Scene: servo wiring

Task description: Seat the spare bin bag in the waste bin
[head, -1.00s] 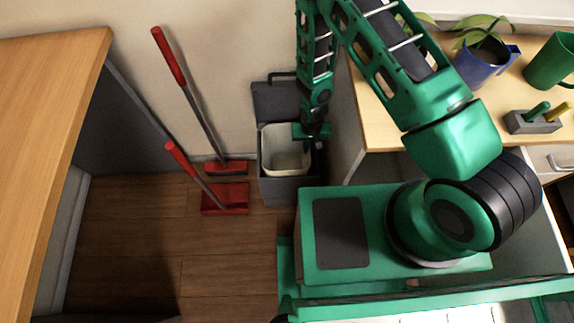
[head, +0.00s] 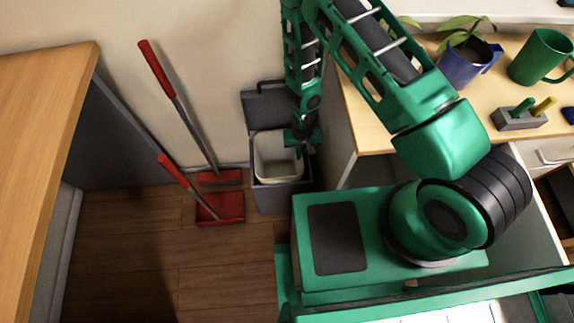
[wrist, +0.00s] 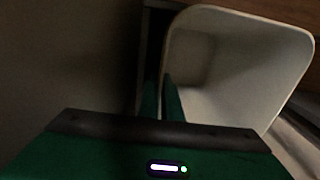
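The spare bin bag (head: 278,165), a pale open-topped liner, stands inside the grey waste bin (head: 284,198), whose lid (head: 268,106) is raised at the back. Its rim shows above the bin's front edge; how deep its bottom sits is hidden. My gripper (head: 302,147) is at the bag's right rim in the head view. In the wrist view, the bag's rounded mouth (wrist: 262,50) is open and empty. My gripper's narrow fingers (wrist: 161,97) are close together, one on each side of the bag's wall, and appear shut on it.
A red-handled broom (head: 180,105) and a red dustpan (head: 220,207) stand left of the bin. A desk (head: 400,125) with a plant pot, mug and tool block is close on its right. Wooden floor (head: 130,235) is clear at front left.

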